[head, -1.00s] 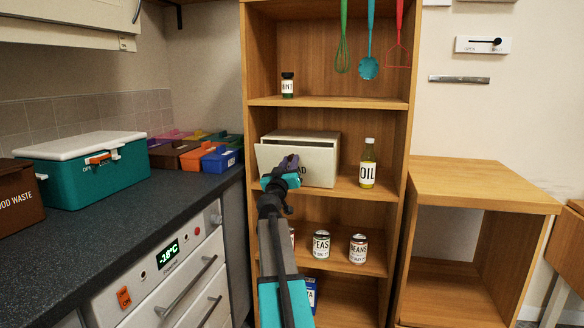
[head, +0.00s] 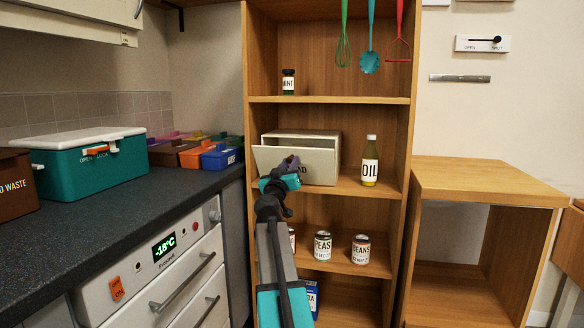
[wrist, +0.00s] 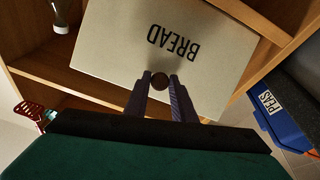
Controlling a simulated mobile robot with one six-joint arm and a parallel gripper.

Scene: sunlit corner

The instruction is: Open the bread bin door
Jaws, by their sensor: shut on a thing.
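The cream bread bin (head: 310,138) stands on the middle shelf of the wooden unit. Its door (head: 263,157) is partly open: the left part stands out from the body, with a dark gap behind its top edge. In the wrist view the door (wrist: 215,68) shows the word BREAD and a round dark knob (wrist: 160,81) near its edge. My gripper (wrist: 160,84) is shut on the knob, one finger on each side. In the head view my gripper (head: 287,168) covers part of the door front and its lettering.
An oil bottle (head: 370,162) stands right of the bin on the same shelf. Peas (head: 323,246) and beans (head: 361,249) cans are on the shelf below. Left is the dark counter (head: 110,215) with a teal cool box (head: 85,170) and a blue box (head: 220,157).

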